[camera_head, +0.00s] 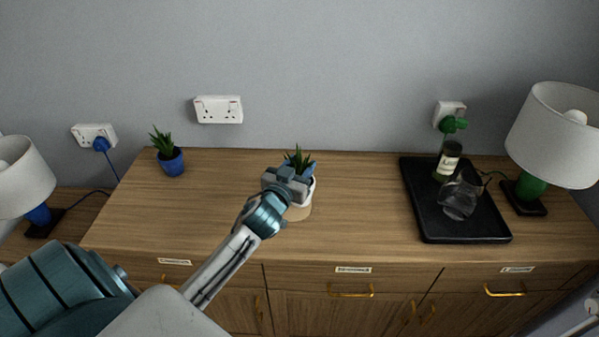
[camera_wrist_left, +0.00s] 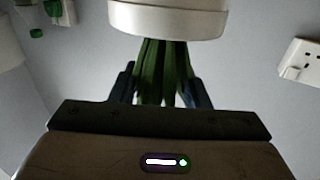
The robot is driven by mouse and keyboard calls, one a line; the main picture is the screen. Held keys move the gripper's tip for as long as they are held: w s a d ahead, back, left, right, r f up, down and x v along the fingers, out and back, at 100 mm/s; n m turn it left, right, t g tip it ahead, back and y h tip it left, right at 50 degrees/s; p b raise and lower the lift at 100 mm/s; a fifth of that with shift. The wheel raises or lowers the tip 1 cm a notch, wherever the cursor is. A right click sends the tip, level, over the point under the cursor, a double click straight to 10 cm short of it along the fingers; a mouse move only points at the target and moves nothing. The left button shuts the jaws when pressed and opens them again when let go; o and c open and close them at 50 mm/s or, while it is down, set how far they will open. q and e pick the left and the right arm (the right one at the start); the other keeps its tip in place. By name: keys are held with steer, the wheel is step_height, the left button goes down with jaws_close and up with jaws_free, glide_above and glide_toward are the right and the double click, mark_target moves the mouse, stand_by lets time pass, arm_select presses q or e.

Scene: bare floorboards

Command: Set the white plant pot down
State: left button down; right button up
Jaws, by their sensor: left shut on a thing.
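The white plant pot (camera_head: 301,211) has a tan lower part and a spiky green plant. It is in the middle of the wooden sideboard in the head view, partly hidden behind my left gripper (camera_head: 297,172). My left gripper is shut on the potted plant. In the left wrist view the pot's white rim (camera_wrist_left: 168,20) shows at the top, with the green leaves (camera_wrist_left: 163,72) between the dark fingers. I cannot tell whether the pot's base touches the wood. My right gripper is not in view.
The wooden sideboard top (camera_head: 225,200) is clear around the pot. A blue pot with a plant (camera_head: 171,163) stands at the back left. A black tray (camera_head: 465,229) at the right holds a bottle (camera_head: 447,161) and a clear glass jug (camera_head: 460,198). Lamps stand at both sides.

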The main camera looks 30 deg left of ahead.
arm_select(q)
steer(key=shift+f, duration=1.4)
steer(key=c, duration=1.2)
jaws_free()
steer(key=shift+f, duration=0.2)
steer(key=shift+c, duration=0.2)
steer(key=o, duration=0.4)
steer(key=shift+r, duration=0.1)
steer(key=shift+o, duration=0.2)
steer(key=shift+r, duration=0.1)
